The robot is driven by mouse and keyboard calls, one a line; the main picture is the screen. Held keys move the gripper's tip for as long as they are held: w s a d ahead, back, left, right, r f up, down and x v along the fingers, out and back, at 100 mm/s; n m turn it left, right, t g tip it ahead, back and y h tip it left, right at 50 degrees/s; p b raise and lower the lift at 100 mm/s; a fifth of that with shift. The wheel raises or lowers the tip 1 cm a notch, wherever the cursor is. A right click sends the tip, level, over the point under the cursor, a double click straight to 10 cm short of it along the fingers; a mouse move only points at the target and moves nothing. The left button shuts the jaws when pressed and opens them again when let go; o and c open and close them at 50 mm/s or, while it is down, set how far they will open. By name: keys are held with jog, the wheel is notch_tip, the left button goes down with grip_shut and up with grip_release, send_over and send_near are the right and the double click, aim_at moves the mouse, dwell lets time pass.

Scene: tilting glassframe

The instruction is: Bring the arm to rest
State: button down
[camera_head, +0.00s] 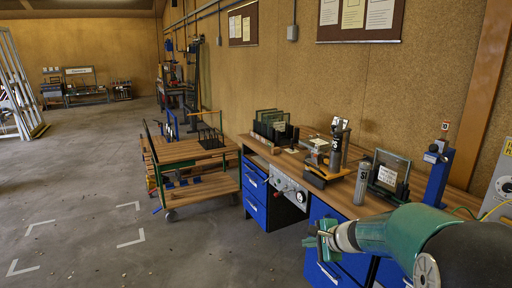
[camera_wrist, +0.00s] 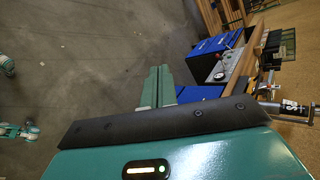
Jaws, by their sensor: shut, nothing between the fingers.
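My gripper (camera_head: 322,241) shows at the lower right of the head view, at the end of my green and black arm. It is in front of the workbench's blue drawers, below the level of the wooden top. In the wrist view my gripper's green fingers (camera_wrist: 158,88) lie together, shut and empty, above bare grey floor and beside the bench.
The workbench (camera_head: 262,150) with blue drawers carries glass panes in a rack (camera_head: 272,124), a grey cylinder (camera_head: 362,180), a framed glass pane (camera_head: 390,172) and a blue stand (camera_head: 437,172). A wooden cart (camera_head: 180,150) stands left of it. The floor at left is clear.

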jog(key=s+a+r+n+g+h, duration=0.15)
jog(key=s+r+n, duration=0.25)
jog(key=s, duration=0.4)
jog(key=s+a+r+n+g, duration=0.1)
jog(key=s+a+r+n, duration=0.25)
jog(key=s, duration=0.45)
jog(key=s+d+r+n+h, duration=0.1)
jog(key=s+n, duration=0.3)
jog(key=s, duration=0.4)
jog(key=s+d+n+h, duration=0.3)
jog(key=s+n, duration=0.1)
jog(key=s, duration=0.4)
jog(key=shift+s+d+r, duration=0.35)
jog(key=shift+s, duration=0.05)
jog(key=shift+h, duration=0.25)
